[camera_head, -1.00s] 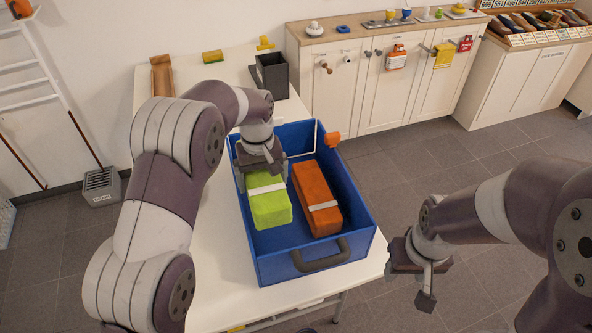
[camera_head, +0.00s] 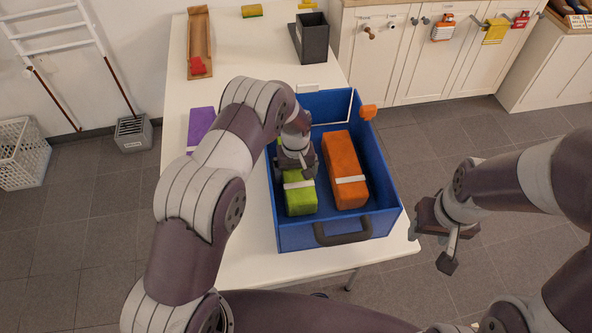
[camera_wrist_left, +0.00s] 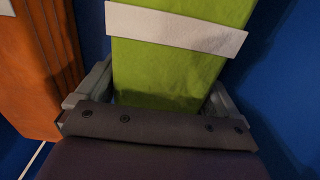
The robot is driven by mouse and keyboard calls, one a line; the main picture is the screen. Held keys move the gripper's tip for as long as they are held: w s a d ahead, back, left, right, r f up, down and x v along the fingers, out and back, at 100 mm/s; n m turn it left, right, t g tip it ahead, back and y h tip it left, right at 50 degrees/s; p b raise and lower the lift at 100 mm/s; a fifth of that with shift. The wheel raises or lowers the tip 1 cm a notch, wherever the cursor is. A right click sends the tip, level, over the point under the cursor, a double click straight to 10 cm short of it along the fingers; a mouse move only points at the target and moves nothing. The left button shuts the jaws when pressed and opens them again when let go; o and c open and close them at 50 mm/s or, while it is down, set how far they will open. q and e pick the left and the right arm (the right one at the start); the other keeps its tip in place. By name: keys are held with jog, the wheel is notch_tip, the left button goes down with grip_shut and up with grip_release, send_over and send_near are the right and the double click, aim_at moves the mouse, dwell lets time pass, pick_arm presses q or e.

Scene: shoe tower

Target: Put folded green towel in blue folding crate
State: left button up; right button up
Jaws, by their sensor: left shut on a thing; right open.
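The folded green towel (camera_head: 300,200) with a white band is inside the blue folding crate (camera_head: 345,235), in its left half. My left gripper (camera_head: 297,172) reaches down into the crate and is shut on the towel, with a finger on each side of it. In the left wrist view the towel (camera_wrist_left: 165,68) lies between the fingers (camera_wrist_left: 150,100). Whether the towel touches the crate floor cannot be told. My right gripper (camera_head: 442,245) is open and empty, off to the right of the table over the floor.
A folded orange towel (camera_head: 343,165) with a white band lies in the crate's right half, beside the green one. A purple item (camera_head: 200,126), a brown tray (camera_head: 199,45) and a dark grey box (camera_head: 310,38) are on the white table (camera_head: 240,90). Cabinets stand behind.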

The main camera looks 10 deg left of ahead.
pick_arm(q)
jog(key=shift+w+f, duration=0.2)
jog(key=o, duration=0.8)
jog(key=shift+s, duration=0.1)
jog(key=shift+o, duration=0.2)
jog(key=shift+r, duration=0.1)
jog(key=shift+r, duration=0.15)
notch_tip(320, 180, up, 12)
jog(key=shift+f+b, duration=0.15)
jog(key=shift+b, duration=0.85)
